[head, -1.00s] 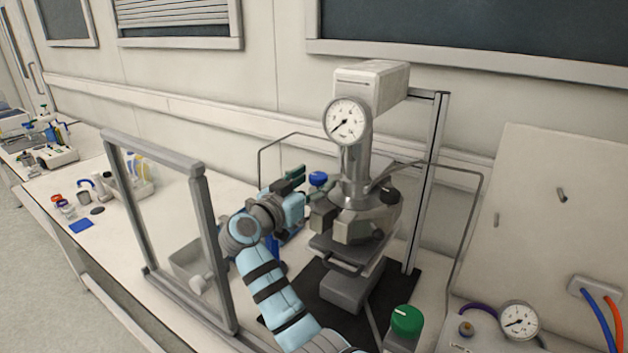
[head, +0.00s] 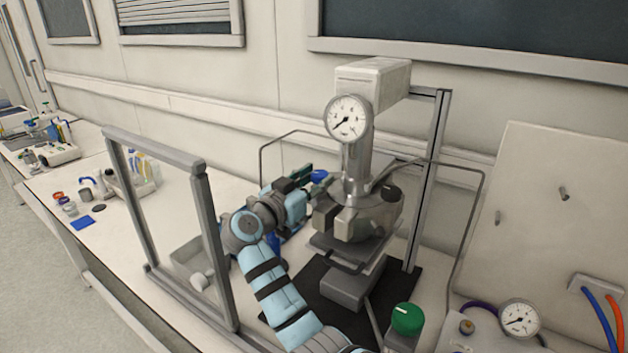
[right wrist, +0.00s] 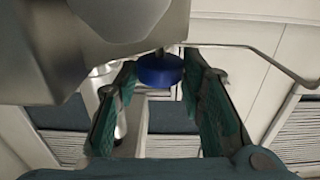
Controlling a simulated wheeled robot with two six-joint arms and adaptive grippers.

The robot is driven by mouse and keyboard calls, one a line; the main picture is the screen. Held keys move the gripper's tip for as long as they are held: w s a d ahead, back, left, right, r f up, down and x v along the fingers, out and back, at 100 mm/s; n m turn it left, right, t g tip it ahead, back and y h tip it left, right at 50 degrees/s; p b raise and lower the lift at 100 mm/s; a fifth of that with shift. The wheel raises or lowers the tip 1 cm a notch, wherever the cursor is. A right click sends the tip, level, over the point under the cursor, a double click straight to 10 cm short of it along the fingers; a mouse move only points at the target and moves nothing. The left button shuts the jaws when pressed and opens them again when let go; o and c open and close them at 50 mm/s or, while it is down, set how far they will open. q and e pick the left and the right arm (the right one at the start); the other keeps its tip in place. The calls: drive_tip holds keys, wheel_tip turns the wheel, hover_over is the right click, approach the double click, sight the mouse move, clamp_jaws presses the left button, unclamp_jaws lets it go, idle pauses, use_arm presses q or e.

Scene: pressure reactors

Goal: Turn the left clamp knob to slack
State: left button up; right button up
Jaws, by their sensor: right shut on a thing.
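The left clamp knob is a blue round knob (head: 319,176) at the left side of the steel reactor head (head: 352,212). In the right wrist view the blue knob (right wrist: 160,70) sits between the tips of the two green-padded fingers. My right gripper (head: 310,180) reaches in from the left of the reactor and is shut on this knob; its fingers partly hide the knob in the head view. My left gripper is not in view.
A black knob (head: 390,192) is on the reactor's right side. A pressure gauge (head: 347,118) faces forward above the head. A grey frame (head: 205,240) stands left of my arm.

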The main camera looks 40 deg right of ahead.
idle(0.5)
drive_tip(key=o, duration=1.1)
drive_tip(key=shift+o, duration=0.2)
drive_tip(key=shift+a, duration=0.1)
drive_tip(key=v, duration=0.7)
drive_tip(key=shift+a, duration=0.2)
